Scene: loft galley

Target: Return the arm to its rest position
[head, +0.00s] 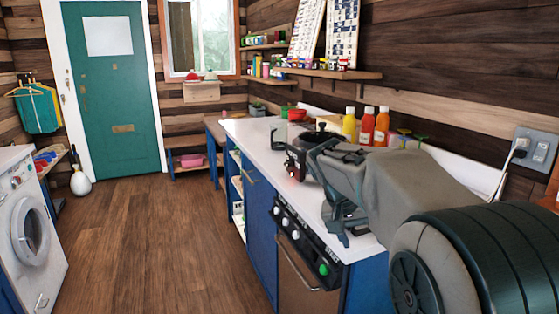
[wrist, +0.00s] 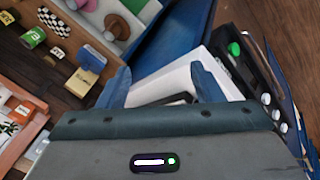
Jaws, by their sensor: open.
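My gripper (head: 338,222) hangs at the end of my arm, which reaches in from the right over the white counter (head: 262,137) and the oven front. In the wrist view the two blue-grey fingers of my gripper (wrist: 160,84) stand well apart, with nothing held between them. The pale counter edge and a dark item, only partly visible, show beyond the gap. My arm hides part of the counter and stove area behind it.
Yellow, orange and red bottles (head: 366,125) stand against the wall behind my arm. The oven (head: 302,262) has knobs along its front. A wall socket (head: 536,146) with a plugged cord is at right. The wooden floor (head: 145,235) is clear between washer (head: 35,232) and counter.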

